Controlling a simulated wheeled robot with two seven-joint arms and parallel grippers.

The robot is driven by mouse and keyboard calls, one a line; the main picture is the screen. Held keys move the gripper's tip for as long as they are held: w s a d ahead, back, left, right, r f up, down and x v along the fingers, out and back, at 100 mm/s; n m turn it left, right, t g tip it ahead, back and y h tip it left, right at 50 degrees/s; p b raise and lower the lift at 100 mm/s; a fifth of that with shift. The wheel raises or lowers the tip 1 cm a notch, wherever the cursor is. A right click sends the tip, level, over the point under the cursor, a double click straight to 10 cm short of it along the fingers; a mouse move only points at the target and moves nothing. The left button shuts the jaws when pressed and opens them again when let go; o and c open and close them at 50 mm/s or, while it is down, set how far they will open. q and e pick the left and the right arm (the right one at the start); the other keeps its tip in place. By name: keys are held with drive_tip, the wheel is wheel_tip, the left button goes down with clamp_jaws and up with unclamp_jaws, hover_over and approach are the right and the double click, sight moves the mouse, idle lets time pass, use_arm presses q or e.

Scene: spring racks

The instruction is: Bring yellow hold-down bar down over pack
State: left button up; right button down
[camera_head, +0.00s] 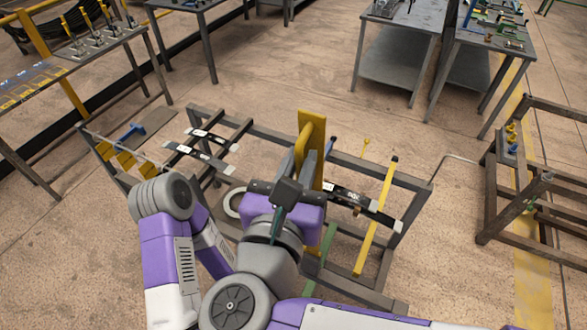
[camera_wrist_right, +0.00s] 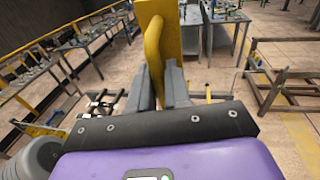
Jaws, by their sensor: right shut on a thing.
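The yellow hold-down bar (camera_head: 313,122) stands upright at the middle of the rack, a flat plate with a curved handle (camera_wrist_right: 153,55). My right gripper (camera_head: 307,168) is shut on this handle; its grey fingers (camera_wrist_right: 162,85) stand on either side of it in the wrist view. Dark leaf-spring strips with pale ends lie across the rack: one set (camera_head: 203,153) left of the bar, another (camera_head: 352,198) right of it. I cannot tell whether they join behind the gripper. The bar's lower end is mostly hidden by my wrist. My left gripper does not show.
The grey rack frame (camera_head: 408,178) surrounds the strips. A second yellow bar with a black tip (camera_head: 376,215) slants across its right side. Another rack (camera_head: 534,185) stands at the right. Tables (camera_head: 405,60) stand behind, with bare floor between.

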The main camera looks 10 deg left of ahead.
drive_tip(key=w+d+f+g+p, duration=0.1)
drive_tip(key=w+d+g+p, duration=0.1)
drive_tip(key=w, duration=0.7)
drive_tip(key=w+d+g+y+p, duration=0.1)
drive_tip(key=w+d+p, duration=0.4)
drive_tip(key=w, duration=0.5)
drive_tip(key=w+d+f+m+g+p, duration=0.1)
drive_tip(key=w+d+g+p, duration=0.2)
drive_tip(key=w+p, duration=0.3)
drive_tip(key=w, duration=0.3)
drive_tip(key=shift+w+d+f, duration=0.15)
drive_tip(key=shift+f, duration=0.15)
